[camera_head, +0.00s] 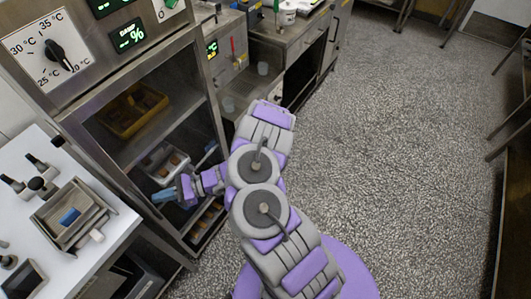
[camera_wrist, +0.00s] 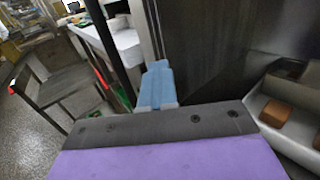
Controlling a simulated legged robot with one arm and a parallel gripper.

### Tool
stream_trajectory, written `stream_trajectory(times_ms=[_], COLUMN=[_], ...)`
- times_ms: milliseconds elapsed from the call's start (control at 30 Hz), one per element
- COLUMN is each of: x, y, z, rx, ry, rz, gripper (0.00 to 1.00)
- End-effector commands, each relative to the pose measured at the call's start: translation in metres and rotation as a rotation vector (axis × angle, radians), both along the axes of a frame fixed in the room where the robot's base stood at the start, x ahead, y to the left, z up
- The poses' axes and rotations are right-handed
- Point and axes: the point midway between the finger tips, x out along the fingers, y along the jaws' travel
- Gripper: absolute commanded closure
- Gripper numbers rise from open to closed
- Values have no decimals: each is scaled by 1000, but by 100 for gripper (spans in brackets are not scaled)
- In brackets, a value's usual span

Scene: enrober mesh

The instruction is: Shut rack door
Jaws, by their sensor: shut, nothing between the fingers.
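The steel rack cabinet (camera_head: 78,118) stands at the left in the head view, its front showing shelves inside. I cannot clearly pick out the rack door leaf in either view. My gripper (camera_head: 164,195) has light blue fingers, shut and empty, pointing left at the lower part of the cabinet front. In the wrist view the fingers (camera_wrist: 157,85) lie together in front of a bright upright metal edge. A dark flat panel (camera_wrist: 220,45) is just right of them; I cannot tell whether it is door or side wall. No contact is clear.
A yellow tray (camera_head: 132,112) and a pale tray with brown pieces (camera_head: 166,164) sit inside the cabinet. A white-topped table (camera_head: 112,222) with small fittings adjoins at left. Steel counters (camera_head: 287,38) stand behind. The speckled floor (camera_head: 390,150) at right is clear.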

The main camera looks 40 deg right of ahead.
Motion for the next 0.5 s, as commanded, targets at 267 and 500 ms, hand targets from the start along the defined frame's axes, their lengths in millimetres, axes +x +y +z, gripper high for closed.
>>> stream_trajectory(times_ms=[267,500], x=[0,0], y=[11,16], z=[0,-1], rx=[-4,-9], ry=[1,2], rz=[9,10], gripper=[100,100])
